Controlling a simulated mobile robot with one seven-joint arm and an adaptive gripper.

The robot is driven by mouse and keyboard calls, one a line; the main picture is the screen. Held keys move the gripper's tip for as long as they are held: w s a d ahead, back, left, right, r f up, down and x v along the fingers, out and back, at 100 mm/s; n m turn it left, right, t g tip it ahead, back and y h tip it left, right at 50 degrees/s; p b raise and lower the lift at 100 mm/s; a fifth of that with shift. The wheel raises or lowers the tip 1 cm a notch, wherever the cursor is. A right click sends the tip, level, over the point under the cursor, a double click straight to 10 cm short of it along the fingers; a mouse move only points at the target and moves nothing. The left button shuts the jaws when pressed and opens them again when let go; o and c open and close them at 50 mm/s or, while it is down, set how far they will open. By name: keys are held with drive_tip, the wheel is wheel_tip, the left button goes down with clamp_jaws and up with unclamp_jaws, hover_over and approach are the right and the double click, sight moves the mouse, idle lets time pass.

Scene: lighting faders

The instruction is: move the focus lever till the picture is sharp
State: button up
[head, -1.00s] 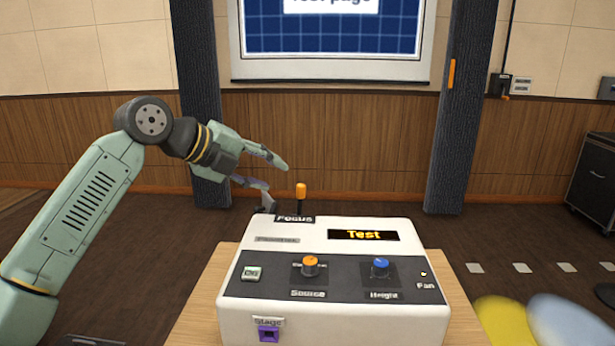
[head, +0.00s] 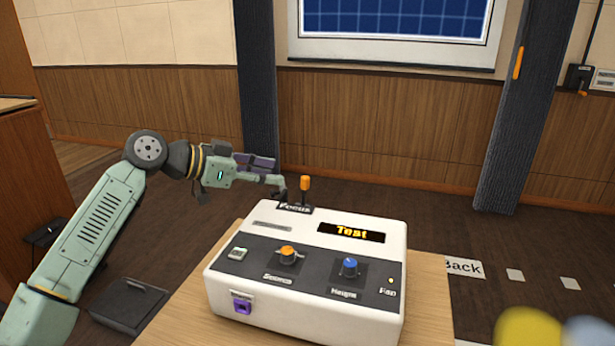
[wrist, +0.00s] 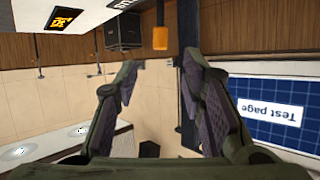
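The focus lever, an orange-capped stick (head: 305,184), stands upright at the back edge of the white control box (head: 390,230), behind the "Focus" label. My gripper (head: 281,187) is just left of the lever in the head view. In the wrist view my gripper (wrist: 158,62) is open and empty. The lever's orange cap (wrist: 160,38) shows ahead, between the two fingertips, and no contact is visible. The projected picture (wrist: 272,110) appears upside down in the wrist view, with "Test page" readable. The head view shows only the lower blue grid of the picture (head: 395,17).
The box carries an orange source knob (head: 287,252), a blue height knob (head: 349,267) and a purple stage part (head: 242,306). It stands on a wooden table (head: 425,290). Dark curtains (head: 530,110) flank the screen. A dark case (head: 128,303) lies on the floor at left.

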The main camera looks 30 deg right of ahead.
sight(305, 176)
drive_tip(key=p+x, duration=0.2)
drive_tip(key=x, duration=0.8)
drive_tip(key=shift+d+f, duration=0.1)
drive_tip(key=shift+f, duration=0.05)
clamp_jaws()
idle(0.5)
